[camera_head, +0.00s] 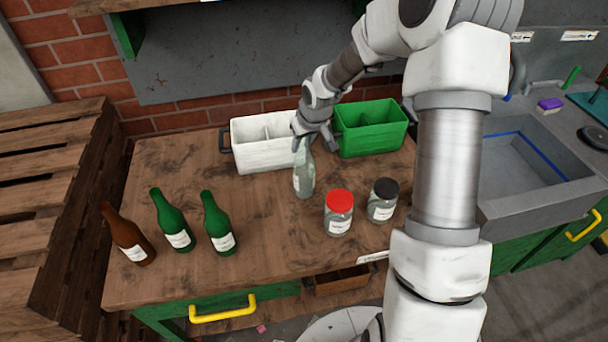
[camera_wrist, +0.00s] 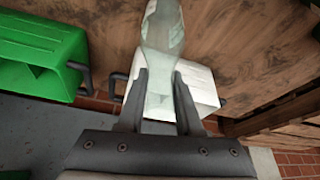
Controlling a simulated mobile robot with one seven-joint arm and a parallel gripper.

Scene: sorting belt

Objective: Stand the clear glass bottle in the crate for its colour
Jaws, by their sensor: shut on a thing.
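The clear glass bottle (camera_head: 304,172) is upright in front of the crates, with a pale label on its side. My gripper (camera_head: 305,138) is shut on its neck from above. In the wrist view the bottle (camera_wrist: 160,35) runs between the two fingers of my gripper (camera_wrist: 160,80). I cannot tell whether its base touches the table. The white crate (camera_head: 262,155) stands at the back, just behind and left of the bottle; it also shows in the wrist view (camera_wrist: 203,88). The green crate (camera_head: 371,142) stands to its right. Both have dividers, and no bottles show in them.
A brown bottle (camera_head: 128,236) and two green bottles (camera_head: 173,224) (camera_head: 218,226) stand at the table's left. A red-lidded jar (camera_head: 338,214) and a black-lidded jar (camera_head: 382,201) stand right of the clear bottle. The wooden table (camera_head: 270,240) is clear in its front middle.

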